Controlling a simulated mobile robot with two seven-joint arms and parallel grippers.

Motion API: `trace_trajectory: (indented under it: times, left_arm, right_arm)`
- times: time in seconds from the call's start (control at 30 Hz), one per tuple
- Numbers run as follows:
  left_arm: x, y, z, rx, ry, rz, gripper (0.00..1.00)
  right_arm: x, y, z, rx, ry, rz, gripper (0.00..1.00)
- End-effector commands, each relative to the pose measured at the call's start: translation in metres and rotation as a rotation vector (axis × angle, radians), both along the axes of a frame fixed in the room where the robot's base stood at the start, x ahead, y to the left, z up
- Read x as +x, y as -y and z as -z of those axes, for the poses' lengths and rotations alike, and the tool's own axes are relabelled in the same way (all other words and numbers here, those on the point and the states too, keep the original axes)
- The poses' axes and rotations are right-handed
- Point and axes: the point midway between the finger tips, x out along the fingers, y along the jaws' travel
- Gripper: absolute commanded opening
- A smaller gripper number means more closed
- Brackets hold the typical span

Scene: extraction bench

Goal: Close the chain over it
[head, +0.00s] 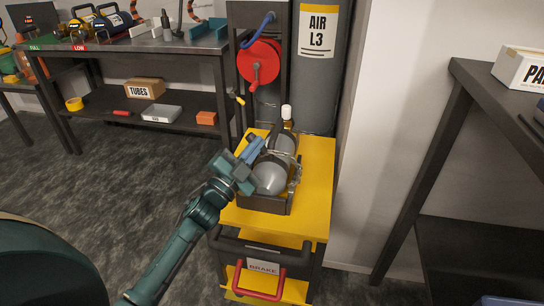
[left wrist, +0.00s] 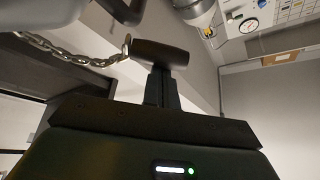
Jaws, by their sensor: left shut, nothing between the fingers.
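A grey rounded cylinder (head: 269,179) lies in a dark cradle (head: 264,205) on top of the yellow cart (head: 315,190). A metal chain (head: 296,177) lies across the cylinder and down its right side; whether it is fastened cannot be told. My left gripper (head: 252,150) is at the left side of the cradle, close to the cylinder, and is shut and empty. In the left wrist view, the chain (left wrist: 72,52) runs from the left to a ring (left wrist: 127,43) beside a dark bar (left wrist: 160,53) at my shut fingers (left wrist: 162,88). My right gripper is out of view.
The cart has a red handle (head: 262,290) in front. A grey gas cylinder (head: 322,70) marked AIR L3 and a red reel (head: 259,63) stand behind it. A dark table (head: 475,90) is at right, a workbench (head: 160,44) at back left. Floor left of the cart is clear.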

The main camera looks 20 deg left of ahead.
Motion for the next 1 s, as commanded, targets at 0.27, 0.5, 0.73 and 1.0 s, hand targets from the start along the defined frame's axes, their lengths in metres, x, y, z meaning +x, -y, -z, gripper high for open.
trace_trajectory:
  times: [0.27,0.5,0.73,1.0]
  left_arm:
    - [-0.006,-0.030,0.027,-0.188,0.036,-0.002,0.00]
    - [-0.009,-0.044,0.042,-0.187,0.036,-0.001,0.00]
    - [-0.010,-0.050,0.050,-0.186,0.036,-0.001,0.00]
    - [-0.011,-0.052,0.052,-0.186,0.037,0.000,0.00]
  right_arm:
    - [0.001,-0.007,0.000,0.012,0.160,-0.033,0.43]
    - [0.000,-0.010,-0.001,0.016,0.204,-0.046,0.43]
    - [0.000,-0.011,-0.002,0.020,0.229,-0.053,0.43]
    - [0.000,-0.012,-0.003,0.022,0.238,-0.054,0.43]
